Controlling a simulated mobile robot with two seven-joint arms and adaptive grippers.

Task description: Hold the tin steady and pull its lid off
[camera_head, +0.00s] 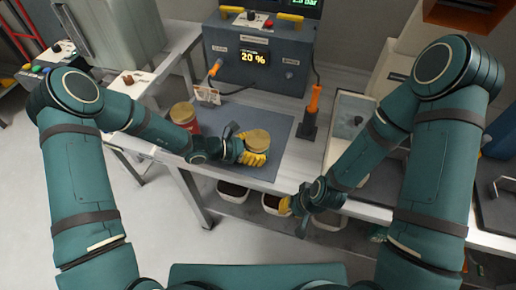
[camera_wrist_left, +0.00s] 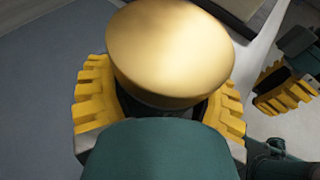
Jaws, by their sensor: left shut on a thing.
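A tin with a round, gold-coloured lid (camera_head: 257,140) is over the grey mat on the bench. My left gripper (camera_head: 254,157) has its yellow fingers shut around it. In the left wrist view the lid (camera_wrist_left: 170,50) sits above the two fingers, one on each side. The tin's body below is mostly hidden, so I cannot tell whether it touches the mat. My right gripper (camera_head: 285,205) is apart from the tin, lower and to the right near the bench's front edge. It also shows in the left wrist view (camera_wrist_left: 285,88), where its opening is unclear.
A red tin with a gold-coloured lid (camera_head: 183,115) stands on the mat's left (camera_head: 222,118). A grey control box (camera_head: 258,55) stands behind. An orange-handled tool (camera_head: 313,105) is upright right of the mat. A clear-sided case (camera_head: 350,112) is farther right. Bins (camera_head: 233,191) sit below the bench.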

